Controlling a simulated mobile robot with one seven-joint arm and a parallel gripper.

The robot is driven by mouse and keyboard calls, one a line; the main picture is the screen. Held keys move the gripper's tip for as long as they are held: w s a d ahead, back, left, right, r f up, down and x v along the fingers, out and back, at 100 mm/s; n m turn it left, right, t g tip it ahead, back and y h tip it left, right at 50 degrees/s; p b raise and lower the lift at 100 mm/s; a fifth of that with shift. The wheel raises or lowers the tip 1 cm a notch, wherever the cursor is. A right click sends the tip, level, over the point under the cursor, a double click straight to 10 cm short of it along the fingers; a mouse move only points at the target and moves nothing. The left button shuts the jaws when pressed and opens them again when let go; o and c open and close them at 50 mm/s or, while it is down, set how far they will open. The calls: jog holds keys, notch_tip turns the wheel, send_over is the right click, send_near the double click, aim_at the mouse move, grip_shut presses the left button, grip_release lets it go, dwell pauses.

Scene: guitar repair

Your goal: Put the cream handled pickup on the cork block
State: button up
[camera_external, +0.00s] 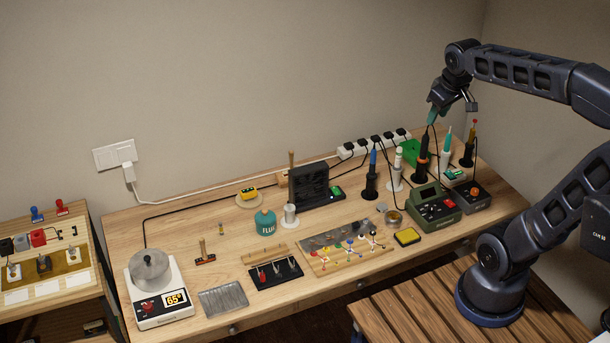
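My gripper (453,111) is high at the upper right, above the back of the bench and over the upright soldering irons. Its two fingers look spread apart, with nothing clearly held between them; a teal part shows at the left finger. Small pieces with coloured handles lie in a row on a wooden rack (318,268) at the front middle, with red, yellow, blue and pale tops.
Upright irons, including a black-and-orange one (422,160), and a green station (433,209) crowd the right side. A black fan box (310,187), a teal flux pot (265,223) and a scale (160,309) stand farther left. Bare bench shows at the back left.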

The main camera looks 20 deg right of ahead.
jog(key=s+d+f+m, duration=0.1)
jog(key=s+f+m, duration=0.2)
jog(key=s, duration=0.6)
jog(key=shift+s+d+f+t, duration=0.25)
jog(key=shift+s+d+t, duration=0.15)
dwell(0.7)
